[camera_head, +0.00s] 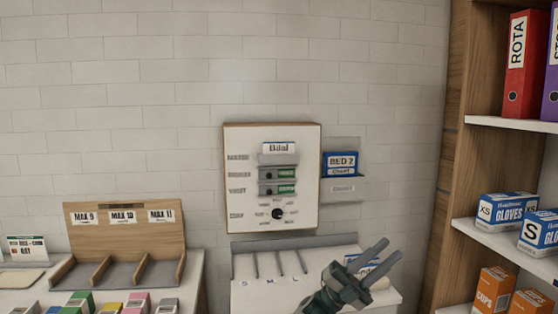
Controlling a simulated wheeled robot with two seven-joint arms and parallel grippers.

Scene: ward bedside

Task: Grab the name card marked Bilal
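The name card marked Bilal (279,147) is white with a blue top edge. It sits upright in the top holder, beside the NAME row, of the wood-framed white wall board (243,200). My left gripper (392,249) is below and to the right of the board, over the right part of the white counter. Its two fingers point up and right with a gap between them, and nothing shows held. Another blue-and-white card (368,262) is behind the gripper, its lettering partly hidden. My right gripper is not in view.
The board also holds green-marked sliders (287,174) and a dial (278,214). A BED 2 box (341,162) is on the wall beside it. The white counter (250,296) has divider slots. A wooden sorter (125,217) stands left; shelves (500,240) rise right.

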